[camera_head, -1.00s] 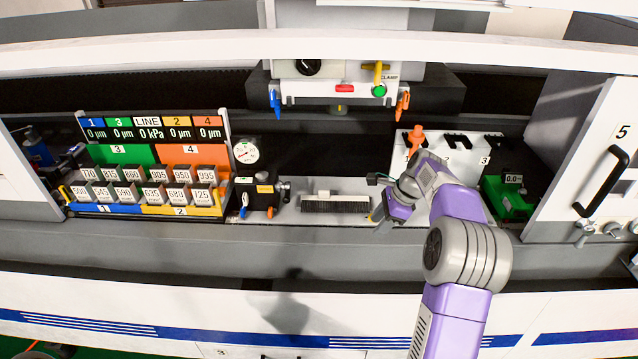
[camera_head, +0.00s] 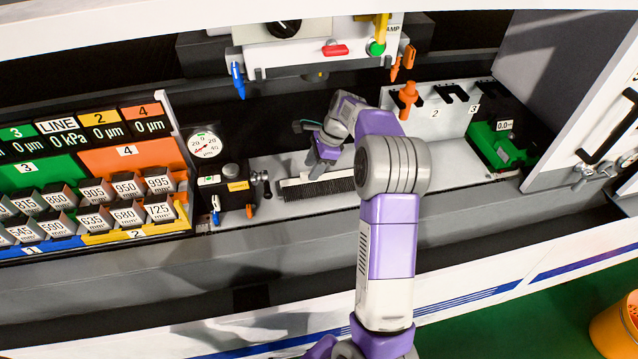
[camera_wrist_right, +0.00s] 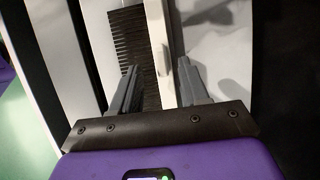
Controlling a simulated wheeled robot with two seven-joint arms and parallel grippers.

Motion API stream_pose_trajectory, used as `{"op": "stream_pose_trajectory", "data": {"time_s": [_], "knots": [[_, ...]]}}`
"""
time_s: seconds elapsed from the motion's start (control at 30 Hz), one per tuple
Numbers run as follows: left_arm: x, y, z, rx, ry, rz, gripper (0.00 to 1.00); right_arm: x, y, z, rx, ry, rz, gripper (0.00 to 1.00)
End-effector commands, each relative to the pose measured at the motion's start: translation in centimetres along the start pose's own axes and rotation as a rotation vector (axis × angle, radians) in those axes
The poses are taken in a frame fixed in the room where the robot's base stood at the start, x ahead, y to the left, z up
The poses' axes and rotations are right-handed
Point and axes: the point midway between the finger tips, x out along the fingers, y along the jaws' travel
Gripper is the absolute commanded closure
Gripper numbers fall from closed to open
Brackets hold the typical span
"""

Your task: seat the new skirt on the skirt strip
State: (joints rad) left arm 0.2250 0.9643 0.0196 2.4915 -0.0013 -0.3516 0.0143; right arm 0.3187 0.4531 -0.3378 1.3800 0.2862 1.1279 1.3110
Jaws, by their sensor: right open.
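The skirt (camera_head: 342,186), a white strip with a row of black bristles, lies on the light grey bench ledge. In the right wrist view its bristles (camera_wrist_right: 128,35) are left and its white strip (camera_wrist_right: 159,30) is right, with a small raised white block (camera_wrist_right: 162,60). My right gripper (camera_head: 319,166) is over the skirt. Its two grey fingers (camera_wrist_right: 160,88) are apart, one on each side of the white strip. I cannot tell whether they touch it. I cannot tell which part is the skirt strip. My left gripper is not in view.
The overhead clamp unit (camera_head: 320,52) with blue and orange levers hangs behind. A dial gauge (camera_head: 205,146) and black valve block (camera_head: 225,190) stand left. Labelled weight blocks (camera_head: 130,212) fill the rack. A white slotted rack (camera_head: 450,112) and green device (camera_head: 500,150) stand right.

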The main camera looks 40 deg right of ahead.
Motion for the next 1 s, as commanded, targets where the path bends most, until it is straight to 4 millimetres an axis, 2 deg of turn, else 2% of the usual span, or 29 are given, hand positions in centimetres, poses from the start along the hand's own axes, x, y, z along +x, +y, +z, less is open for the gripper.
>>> {"op": "stream_pose_trajectory", "data": {"time_s": [0.03, 0.13, 0.4, 0.47, 0.7, 1.0], "knots": [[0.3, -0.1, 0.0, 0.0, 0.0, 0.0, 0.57, 0.9, 0.0, -0.1, 0.0, -0.001, 0.002, 0.55], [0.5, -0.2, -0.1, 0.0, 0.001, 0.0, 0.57, 1.9, 0.0, 0.0, 0.0, -0.001, 0.001, 0.55], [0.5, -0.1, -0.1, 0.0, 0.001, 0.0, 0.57, 2.2, 0.0, 0.1, 0.0, -0.002, -0.001, 0.55], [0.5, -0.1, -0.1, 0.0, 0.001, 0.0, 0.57, 2.2, 0.0, 0.1, 0.0, -0.002, -0.001, 0.61], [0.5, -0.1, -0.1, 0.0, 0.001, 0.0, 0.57, 2.1, 0.0, 0.1, 0.0, -0.001, -0.001, 0.98], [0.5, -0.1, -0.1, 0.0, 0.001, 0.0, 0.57, 2.1, 0.0, 0.1, 0.0, -0.001, -0.002, 1.0]]}}
